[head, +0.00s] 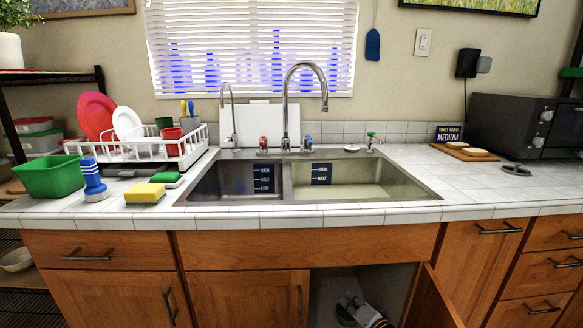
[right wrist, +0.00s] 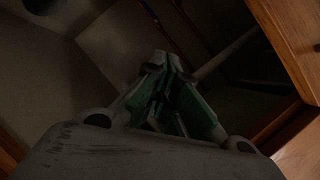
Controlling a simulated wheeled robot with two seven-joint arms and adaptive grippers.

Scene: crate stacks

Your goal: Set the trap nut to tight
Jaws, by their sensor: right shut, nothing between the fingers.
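My right gripper (right wrist: 168,75) is shut and empty, with its green-lined fingers together in the middle of the right wrist view. It is in the dark space of the sink cabinet. My left gripper is not in view.
The cabinet door (head: 432,300) stands open to the right of the opening. The double sink (head: 290,200) and tiled counter edge lie above. A dish rack (head: 150,150), green tub (head: 48,176), blue-handled brush (head: 93,180) and sponge (head: 146,195) stand on the left counter.

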